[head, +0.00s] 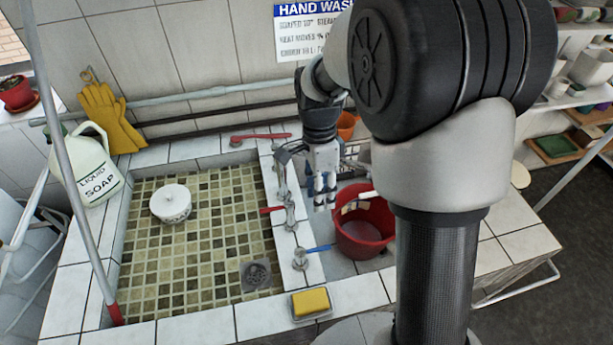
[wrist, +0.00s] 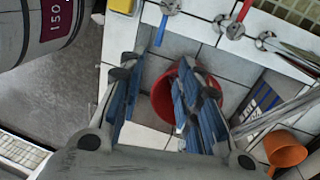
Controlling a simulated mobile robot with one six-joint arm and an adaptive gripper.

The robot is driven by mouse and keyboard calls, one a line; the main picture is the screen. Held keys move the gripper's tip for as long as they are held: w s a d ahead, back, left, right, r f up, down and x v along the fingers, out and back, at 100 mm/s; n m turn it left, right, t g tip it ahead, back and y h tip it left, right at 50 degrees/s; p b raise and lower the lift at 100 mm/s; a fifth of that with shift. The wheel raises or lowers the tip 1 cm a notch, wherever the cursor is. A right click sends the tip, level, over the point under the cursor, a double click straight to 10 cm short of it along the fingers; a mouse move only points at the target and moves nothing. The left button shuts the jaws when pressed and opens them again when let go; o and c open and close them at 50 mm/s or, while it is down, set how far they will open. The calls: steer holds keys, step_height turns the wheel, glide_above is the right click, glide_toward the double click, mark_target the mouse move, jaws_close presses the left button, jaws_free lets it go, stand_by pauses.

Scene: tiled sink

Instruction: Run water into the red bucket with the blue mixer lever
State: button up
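The red bucket (head: 365,232) stands in the space right of the tiled ledge; it also shows in the wrist view (wrist: 160,101), partly behind my fingers. The blue mixer lever (head: 320,248) sticks out to the right from its metal base on the ledge, near the bucket. It also shows in the wrist view (wrist: 161,31). A red lever (head: 272,210) points left from the metal tap beside it. My gripper (head: 325,198) hangs above the bucket's left side, fingers pointing down. In the wrist view its fingers are spread apart and empty. No water stream shows.
A yellow sponge (head: 310,302) lies on a dish at the front ledge. A soap jug (head: 88,170) stands left. An orange pot (wrist: 286,150) is beyond the bucket.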

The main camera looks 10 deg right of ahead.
mark_target(321, 247)
steer(key=shift+m, duration=0.3)
steer(key=s+f+b, duration=0.1)
steer(key=f, duration=0.5)
steer(key=s+f+b, duration=0.1)
steer(key=f+b, duration=0.1)
steer(key=f, duration=0.4)
steer(key=s+f+b, duration=0.1)
steer(key=f+b, duration=0.1)
steer(key=f, duration=0.4)
steer(key=shift+s, duration=0.1)
steer(key=shift+c, duration=0.2)
jaws_close()
